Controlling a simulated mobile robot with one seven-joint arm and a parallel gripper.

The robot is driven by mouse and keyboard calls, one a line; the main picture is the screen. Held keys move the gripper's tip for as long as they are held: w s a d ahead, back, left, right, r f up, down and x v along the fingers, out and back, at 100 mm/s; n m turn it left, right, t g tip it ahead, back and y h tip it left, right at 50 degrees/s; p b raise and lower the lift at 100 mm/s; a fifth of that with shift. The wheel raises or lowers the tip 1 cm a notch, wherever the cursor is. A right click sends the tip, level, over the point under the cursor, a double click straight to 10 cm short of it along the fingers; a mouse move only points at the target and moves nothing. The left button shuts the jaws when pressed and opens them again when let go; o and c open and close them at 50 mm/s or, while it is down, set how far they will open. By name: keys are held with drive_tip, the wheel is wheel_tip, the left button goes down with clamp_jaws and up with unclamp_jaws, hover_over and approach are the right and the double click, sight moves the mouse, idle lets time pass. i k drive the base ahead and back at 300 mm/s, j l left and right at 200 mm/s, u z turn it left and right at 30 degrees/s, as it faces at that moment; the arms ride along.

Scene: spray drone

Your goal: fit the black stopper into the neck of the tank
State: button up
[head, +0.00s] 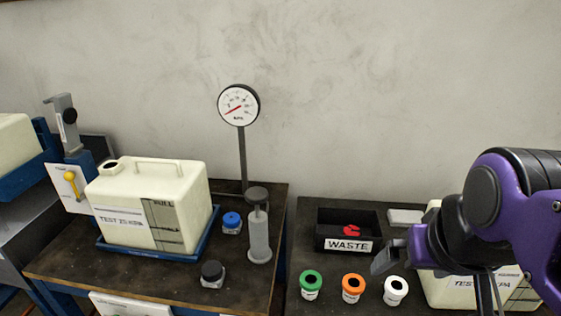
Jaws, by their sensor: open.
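The cream tank (150,205), labelled "TEST 25 KPA", stands in a blue tray (150,252) on the left table. Its neck (110,166) is at the top left of the tank, and its dark opening shows with nothing in it. The black stopper (212,269) stands in a small pale labelled holder at the front of the same table, right of the tank. My gripper (388,258) is open at the end of my purple arm, over the right table and well to the right of the stopper. My arm partly hides the fingers.
A blue stopper (232,219) and a grey cylinder with a dark knob (259,235) stand near the black stopper. A gauge (238,104) rises behind. Green (311,281), orange (353,286) and white (396,288) stoppers stand before a waste box (347,244). A second tank (440,292) is partly hidden.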

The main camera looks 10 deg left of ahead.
sight(212, 271)
drive_tip(key=k+j+u, duration=0.15)
drive_tip(key=u, duration=0.35)
drive_tip(key=k+j+u, duration=0.1)
drive_tip(key=j+u, duration=0.2)
drive_tip(key=u, duration=0.2)
